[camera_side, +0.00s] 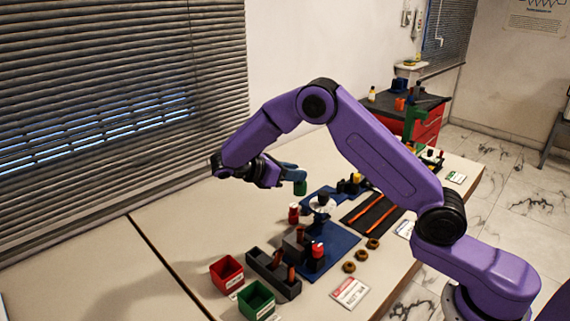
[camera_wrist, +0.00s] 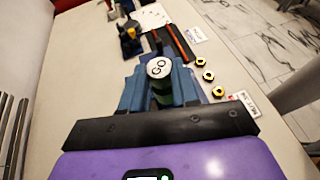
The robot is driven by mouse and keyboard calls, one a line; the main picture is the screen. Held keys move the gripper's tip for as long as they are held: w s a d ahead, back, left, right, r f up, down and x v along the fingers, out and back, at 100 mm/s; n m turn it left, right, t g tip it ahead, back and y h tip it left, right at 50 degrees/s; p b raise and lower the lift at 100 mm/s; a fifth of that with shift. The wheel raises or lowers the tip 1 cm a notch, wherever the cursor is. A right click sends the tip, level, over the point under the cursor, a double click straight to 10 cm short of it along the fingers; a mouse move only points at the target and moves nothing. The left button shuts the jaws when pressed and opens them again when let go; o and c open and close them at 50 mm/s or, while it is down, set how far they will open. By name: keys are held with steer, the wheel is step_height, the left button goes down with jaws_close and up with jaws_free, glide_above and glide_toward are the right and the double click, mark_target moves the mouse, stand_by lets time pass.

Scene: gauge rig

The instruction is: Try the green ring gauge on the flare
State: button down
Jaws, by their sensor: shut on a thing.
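My gripper (camera_side: 296,176) is shut on the green ring gauge (camera_side: 300,188) and holds it in the air, above and behind the blue mat. In the wrist view the gauge's round white top, marked GO, (camera_wrist: 159,68) shows between the blue-grey fingers, with its green body below. In the side view, a copper tube (camera_side: 299,235) stands in a dark block on the blue mat (camera_side: 338,241). Another copper tube (camera_side: 291,272) stands in a dark rack (camera_side: 266,269) in front. Which tube end is the flare is too small to tell. The gauge is apart from both tubes.
A red gauge (camera_side: 294,210) stands by the mat, and a red-topped piece (camera_side: 318,251) stands on it. Red (camera_side: 226,274) and green (camera_side: 256,300) bins are at the front left. Three brass nuts (camera_side: 361,255) and a card (camera_side: 350,292) lie to the right. The left table is clear.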

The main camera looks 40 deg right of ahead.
steer(key=shift+s+a+f+m+g+y, duration=0.15)
steer(key=shift+s+a+f+m+g, duration=0.25)
steer(key=shift+f, duration=0.4)
steer(key=shift+s+a+f+m+g+y, duration=0.25)
steer(key=shift+s+f+m+g, duration=0.15)
steer(key=shift+f, duration=0.45)
steer(key=shift+s+a+f+m+g+y, duration=0.1)
steer(key=shift+s+a+f+m+g, duration=0.25)
steer(key=shift+f, duration=0.45)
steer(key=shift+f, duration=0.2)
steer(key=shift+f, duration=2)
steer(key=shift+f, duration=0.4)
step_height(320, 180, up, 6)
stand_by(0.8)
steer(key=shift+r, duration=0.1)
